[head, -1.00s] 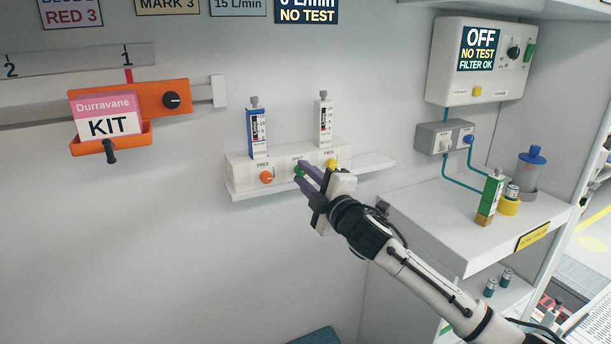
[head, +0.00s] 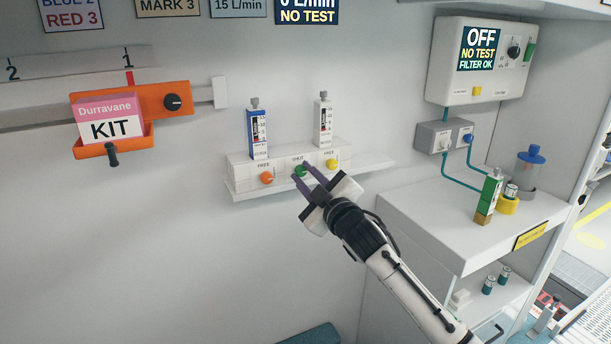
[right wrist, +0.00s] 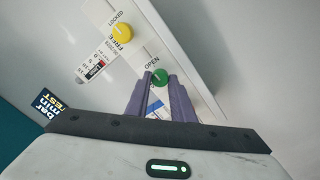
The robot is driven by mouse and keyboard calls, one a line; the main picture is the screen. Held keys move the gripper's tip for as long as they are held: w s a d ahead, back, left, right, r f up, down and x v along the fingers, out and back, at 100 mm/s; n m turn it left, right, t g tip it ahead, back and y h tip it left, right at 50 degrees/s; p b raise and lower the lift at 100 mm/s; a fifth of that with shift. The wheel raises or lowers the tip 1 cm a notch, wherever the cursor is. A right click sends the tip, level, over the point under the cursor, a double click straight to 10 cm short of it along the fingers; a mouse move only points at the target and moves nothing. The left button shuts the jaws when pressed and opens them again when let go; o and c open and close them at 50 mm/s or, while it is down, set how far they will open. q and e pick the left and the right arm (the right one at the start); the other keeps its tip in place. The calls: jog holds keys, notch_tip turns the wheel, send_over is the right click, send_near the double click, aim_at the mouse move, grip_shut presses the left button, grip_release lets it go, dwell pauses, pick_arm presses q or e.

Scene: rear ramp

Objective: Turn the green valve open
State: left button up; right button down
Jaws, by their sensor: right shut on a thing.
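The green valve (head: 299,170) is a small round knob on the white wall block (head: 240,168), between an orange knob (head: 266,177) and a yellow knob (head: 332,164). In the head view the label above it seems to read SHUT. In the right wrist view the green valve (right wrist: 160,76) sits between the two purple fingertips, with the word OPEN printed beside it. My right gripper (head: 304,173) reaches the block from the lower right, rolled over, and is shut on the green valve. My left gripper is not in view.
A blue flowmeter (head: 258,135) and a white one (head: 323,125) stand on the block. An orange holder (head: 160,98) with a KIT card is on the wall at left. The wall below the block is clear.

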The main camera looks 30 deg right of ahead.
dwell(0.3)
jog(key=c, duration=1.5)
grip_release()
jog(key=shift+c, duration=0.2)
jog(key=shift+s, duration=0.15)
jog(key=s+b, duration=0.1)
jog(key=s, duration=0.9)
jog(key=shift+a+f, duration=0.3)
jog(key=shift+f, duration=0.05)
